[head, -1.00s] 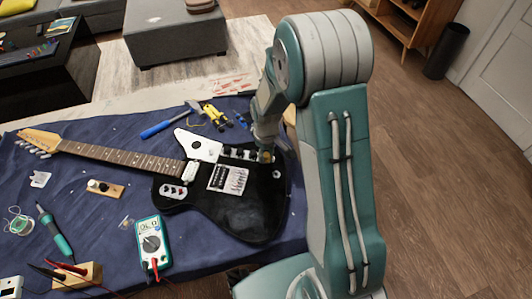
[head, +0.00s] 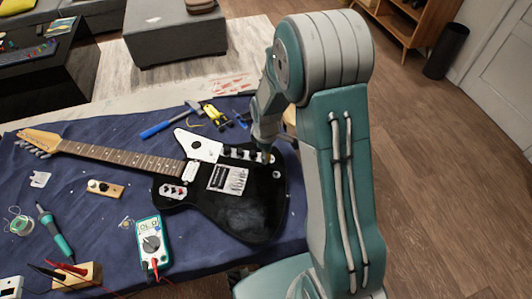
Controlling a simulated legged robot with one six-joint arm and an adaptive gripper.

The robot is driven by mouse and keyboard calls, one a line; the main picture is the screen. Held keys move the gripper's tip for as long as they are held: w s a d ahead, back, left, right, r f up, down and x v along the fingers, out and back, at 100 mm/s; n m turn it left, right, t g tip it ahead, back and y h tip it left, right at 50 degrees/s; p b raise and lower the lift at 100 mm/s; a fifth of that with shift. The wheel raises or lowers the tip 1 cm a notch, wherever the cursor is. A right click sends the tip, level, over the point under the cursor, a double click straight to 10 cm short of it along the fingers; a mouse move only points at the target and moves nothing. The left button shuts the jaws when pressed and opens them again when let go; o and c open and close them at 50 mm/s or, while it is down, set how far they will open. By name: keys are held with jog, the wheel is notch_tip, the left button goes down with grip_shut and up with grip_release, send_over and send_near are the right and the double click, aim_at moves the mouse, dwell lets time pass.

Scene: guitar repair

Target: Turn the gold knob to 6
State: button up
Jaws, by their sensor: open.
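The black electric guitar (head: 250,212) lies flat on the blue cloth, with its neck pointing left. A row of small dark knobs (head: 233,152) runs along its upper edge. The gold knob (head: 270,158) appears to be the small pale-gold spot at the right end of this row, just under the arm's tip. Its number marks are too small to read. My gripper (head: 266,149) points down at that end of the row, open. Its fingers are tiny and mostly hidden by the arm. I cannot tell whether they touch the knob.
A hammer (head: 170,123) and yellow-handled tools (head: 216,115) lie behind the guitar. A multimeter (head: 151,243) lies in front, with a soldering iron (head: 55,234) to the left. A small wooden block (head: 105,190) lies below the neck.

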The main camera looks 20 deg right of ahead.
jog(key=shift+n, duration=0.6)
jog(key=shift+n, duration=1.5)
jog(key=shift+c, duration=0.4)
jog(key=c, duration=0.3)
jog(key=shift+c, duration=0.2)
jog(key=shift+m, duration=1.2)
